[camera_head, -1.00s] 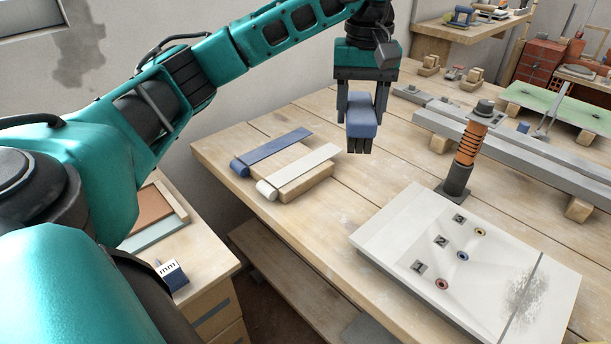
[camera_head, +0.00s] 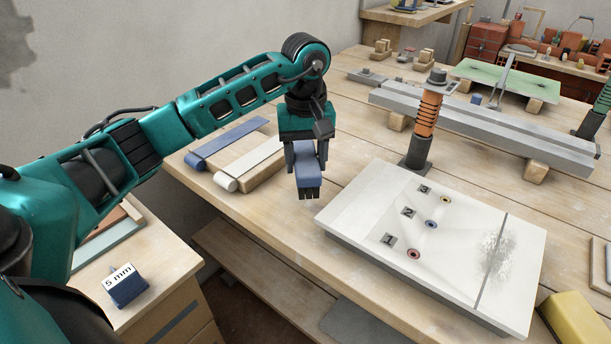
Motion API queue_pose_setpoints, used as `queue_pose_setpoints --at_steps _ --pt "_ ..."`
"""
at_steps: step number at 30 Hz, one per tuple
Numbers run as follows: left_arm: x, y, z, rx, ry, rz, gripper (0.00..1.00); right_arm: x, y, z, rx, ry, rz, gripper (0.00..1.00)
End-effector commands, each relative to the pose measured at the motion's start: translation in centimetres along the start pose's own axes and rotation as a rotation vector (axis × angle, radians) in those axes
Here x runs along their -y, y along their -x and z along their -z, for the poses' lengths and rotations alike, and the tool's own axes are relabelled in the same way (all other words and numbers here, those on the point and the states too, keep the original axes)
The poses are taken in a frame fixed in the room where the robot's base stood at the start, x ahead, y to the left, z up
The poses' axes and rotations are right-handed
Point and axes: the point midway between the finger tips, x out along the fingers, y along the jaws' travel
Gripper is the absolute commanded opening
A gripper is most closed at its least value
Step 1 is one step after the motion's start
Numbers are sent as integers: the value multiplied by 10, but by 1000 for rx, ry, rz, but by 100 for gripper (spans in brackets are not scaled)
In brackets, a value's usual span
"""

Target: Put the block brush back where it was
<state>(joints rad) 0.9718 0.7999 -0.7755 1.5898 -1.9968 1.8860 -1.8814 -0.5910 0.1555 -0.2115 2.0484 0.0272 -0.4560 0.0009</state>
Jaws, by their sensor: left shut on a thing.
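The block brush (camera_head: 308,174) is a small blue block with dark bristles pointing down. My left gripper (camera_head: 306,160) is shut on it, one finger on each side, and holds it upright. In the head view it shows over the near part of the wooden table (camera_head: 345,152), just left of the white board's upper left corner. Its height over the table is hard to tell. My right gripper is not in view.
A white board (camera_head: 440,250) with small coloured rings lies right of the brush. An orange ribbed post (camera_head: 428,115) stands behind it. Blue (camera_head: 228,140) and cream (camera_head: 252,160) strips lie left. A block marked 5 mm (camera_head: 125,287) sits lower left.

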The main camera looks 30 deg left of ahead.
Motion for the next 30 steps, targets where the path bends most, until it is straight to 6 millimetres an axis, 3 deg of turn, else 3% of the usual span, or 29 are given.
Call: queue_pose_setpoints --at_steps 8,20,21,28,30 --pt "1 -39 -1 3 1 2 19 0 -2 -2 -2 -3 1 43" --pt "0 -45 0 0 0 1 19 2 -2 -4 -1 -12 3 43" --pt "0 -44 0 0 0 1 56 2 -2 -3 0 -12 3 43" --pt "0 -44 0 1 0 1 78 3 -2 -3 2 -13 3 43" --pt "0 -44 0 1 0 1 79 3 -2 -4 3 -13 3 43"
